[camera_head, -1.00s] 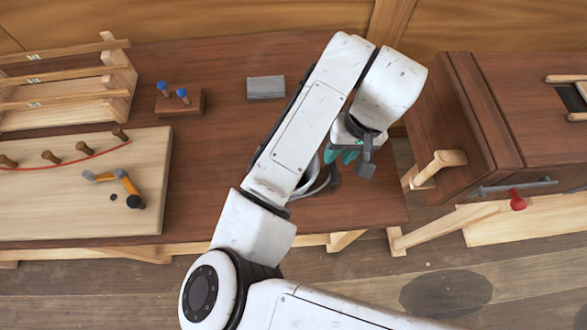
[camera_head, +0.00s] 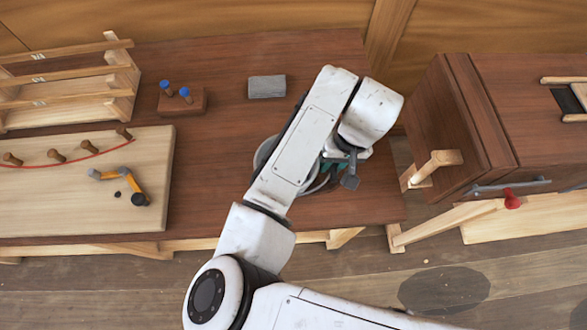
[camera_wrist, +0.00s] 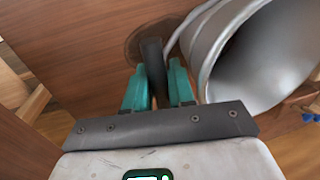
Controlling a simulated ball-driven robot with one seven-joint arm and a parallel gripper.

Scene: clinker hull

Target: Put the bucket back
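The grey metal bucket (camera_head: 264,150) stands on the brown workbench, largely hidden behind my arm in the head view. In the wrist view the bucket (camera_wrist: 212,45) fills the upper right, its open mouth facing right in the picture. My gripper (camera_head: 340,165) is at the bucket's right side in the head view. In the wrist view the two teal fingers of my gripper (camera_wrist: 157,85) stand on either side of a dark bar (camera_wrist: 153,62), which looks like the bucket's handle. The fingers are close to the bar; whether they press on it cannot be told.
A grey block (camera_head: 267,87) and a wooden block with blue-topped pegs (camera_head: 183,102) lie behind on the bench. A pale board (camera_head: 70,195) and a wooden rack (camera_head: 70,85) are at left. A brown cabinet (camera_head: 505,110) stands right, beyond a gap.

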